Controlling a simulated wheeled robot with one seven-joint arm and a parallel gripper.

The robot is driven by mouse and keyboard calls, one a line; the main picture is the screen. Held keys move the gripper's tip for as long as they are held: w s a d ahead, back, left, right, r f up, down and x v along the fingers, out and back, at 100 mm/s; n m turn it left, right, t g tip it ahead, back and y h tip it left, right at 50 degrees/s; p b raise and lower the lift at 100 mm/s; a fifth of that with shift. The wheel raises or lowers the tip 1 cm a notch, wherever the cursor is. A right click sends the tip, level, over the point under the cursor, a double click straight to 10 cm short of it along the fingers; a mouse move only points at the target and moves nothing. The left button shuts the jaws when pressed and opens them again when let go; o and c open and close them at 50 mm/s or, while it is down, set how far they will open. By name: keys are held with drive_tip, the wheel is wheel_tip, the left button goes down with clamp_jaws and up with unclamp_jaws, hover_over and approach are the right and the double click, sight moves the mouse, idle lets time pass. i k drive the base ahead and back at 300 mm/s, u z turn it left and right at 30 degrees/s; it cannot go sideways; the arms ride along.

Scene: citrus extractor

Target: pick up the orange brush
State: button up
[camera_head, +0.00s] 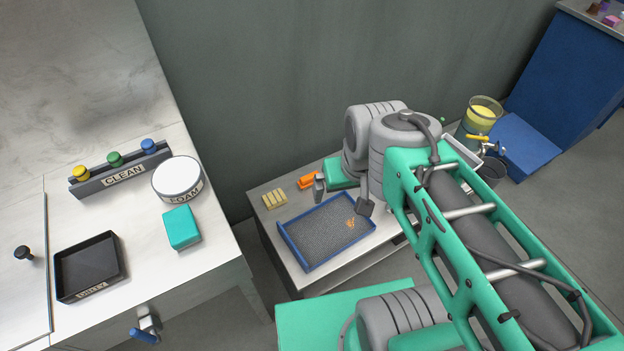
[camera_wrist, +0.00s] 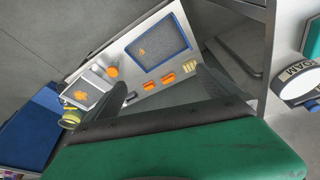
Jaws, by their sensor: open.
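The orange brush (camera_head: 307,181) lies on the low bench, beside a yellow ribbed block, partly hidden behind a finger of my gripper in the head view. In the wrist view the orange shows as two short pieces side by side (camera_wrist: 168,79); I cannot tell whether both are the brush. My gripper (camera_head: 342,198) is open and empty, pointing down over the bench. In the wrist view its dark fingers stand wide apart (camera_wrist: 162,80), with the orange pieces in the gap between them, below and apart from the tips.
A blue-rimmed mesh tray (camera_head: 285,238) with orange bits lies close in front. The yellow block (camera_head: 274,199) is left of the brush. An orange round thing (camera_wrist: 112,72) and a small tray (camera_wrist: 98,80) are on the bench's other end. A white counter (camera_head: 215,245) stands left.

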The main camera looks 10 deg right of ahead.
sight(306, 182)
drive_tip(key=u, duration=1.4)
drive_tip(key=k, duration=0.85)
drive_tip(key=z, duration=0.8)
drive_tip(key=i, duration=1)
drive_tip(key=u, duration=0.05)
